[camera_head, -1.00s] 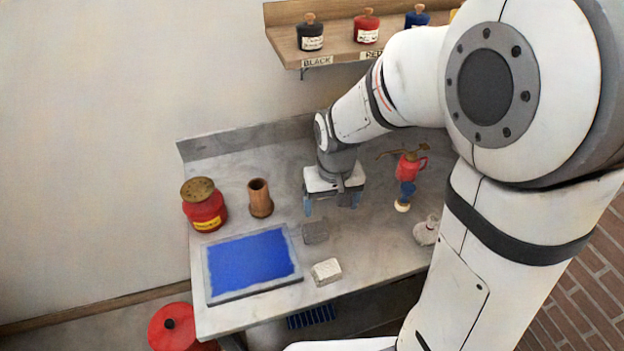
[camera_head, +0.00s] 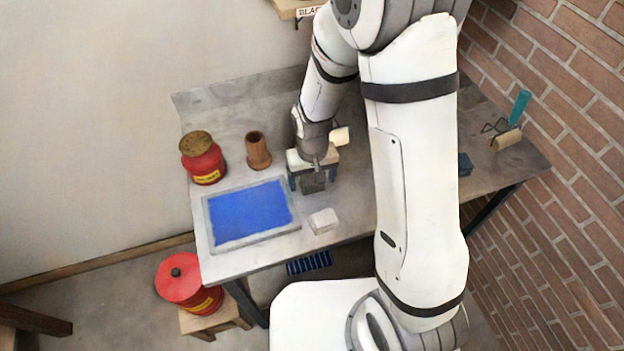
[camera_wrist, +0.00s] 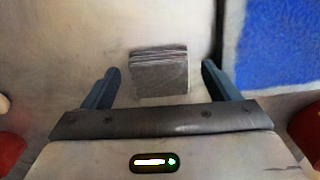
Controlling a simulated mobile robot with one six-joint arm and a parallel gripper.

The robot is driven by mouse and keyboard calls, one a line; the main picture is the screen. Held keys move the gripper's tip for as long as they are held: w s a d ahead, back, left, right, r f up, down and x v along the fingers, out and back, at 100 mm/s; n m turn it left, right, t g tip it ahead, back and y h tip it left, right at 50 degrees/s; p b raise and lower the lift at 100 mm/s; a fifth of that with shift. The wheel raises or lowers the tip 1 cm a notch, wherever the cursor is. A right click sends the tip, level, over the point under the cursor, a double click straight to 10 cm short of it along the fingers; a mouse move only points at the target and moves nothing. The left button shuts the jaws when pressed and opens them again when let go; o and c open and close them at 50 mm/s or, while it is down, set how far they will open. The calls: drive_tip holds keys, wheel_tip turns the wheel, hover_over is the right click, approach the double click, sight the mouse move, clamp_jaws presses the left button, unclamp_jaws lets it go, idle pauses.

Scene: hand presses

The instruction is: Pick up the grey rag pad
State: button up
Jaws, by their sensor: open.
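The grey rag pad (camera_head: 313,183) lies on the table just right of the blue inked slab (camera_head: 249,211). In the wrist view the grey rag pad (camera_wrist: 159,74) shows as a small layered block between the two fingers. My gripper (camera_head: 313,180) points down over the pad and is open, with a finger on each side. In the wrist view my gripper (camera_wrist: 160,80) has clear gaps between each finger and the pad. I cannot tell how far above the table the fingertips are.
A white block (camera_head: 323,221) lies in front of the pad. A red can (camera_head: 203,162) and a brown cup (camera_head: 258,152) stand behind the slab. A roller with a teal handle (camera_head: 508,130) lies at the table's right end. My arm hides the middle right.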

drive_tip(key=shift+f, duration=0.1)
drive_tip(key=c, duration=1.1)
drive_tip(key=shift+o, duration=0.2)
wheel_tip(320, 180, up, 10)
drive_tip(key=shift+b, duration=0.45)
drive_tip(key=o, duration=0.3)
drive_tip(key=shift+c, duration=1)
